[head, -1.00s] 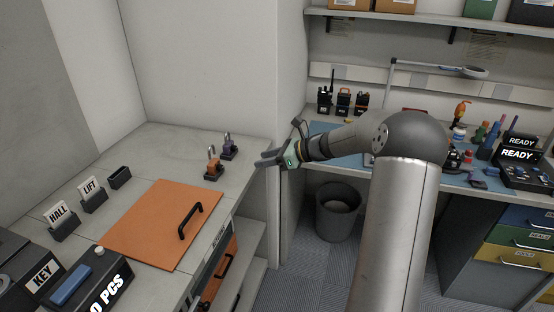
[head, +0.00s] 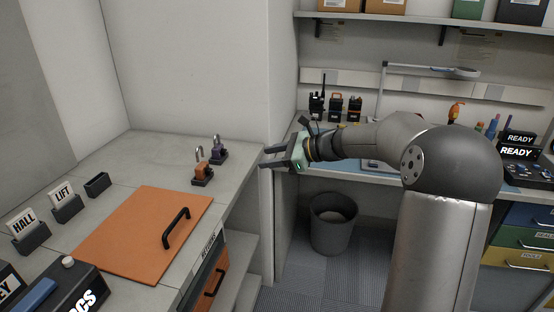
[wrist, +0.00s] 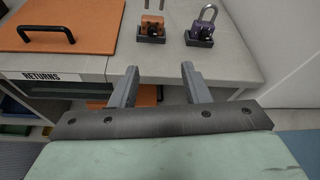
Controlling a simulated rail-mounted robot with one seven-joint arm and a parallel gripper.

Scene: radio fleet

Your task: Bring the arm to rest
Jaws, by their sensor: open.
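My gripper (head: 268,157) is open and empty in the head view. It hangs in the air just off the right edge of the left counter, with its fingers pointing left. In the wrist view, the two fingers of my gripper (wrist: 158,88) are spread apart, with the counter's front edge beyond them. My arm reaches in from the right of the head view, bent at the elbow.
An orange padlock (head: 202,173) and a purple padlock (head: 218,151) stand on the left counter (head: 150,160), near an orange lid (head: 140,235) with a black handle. A grey bin (head: 333,224) stands on the floor. Radios (head: 335,107) stand on the back bench.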

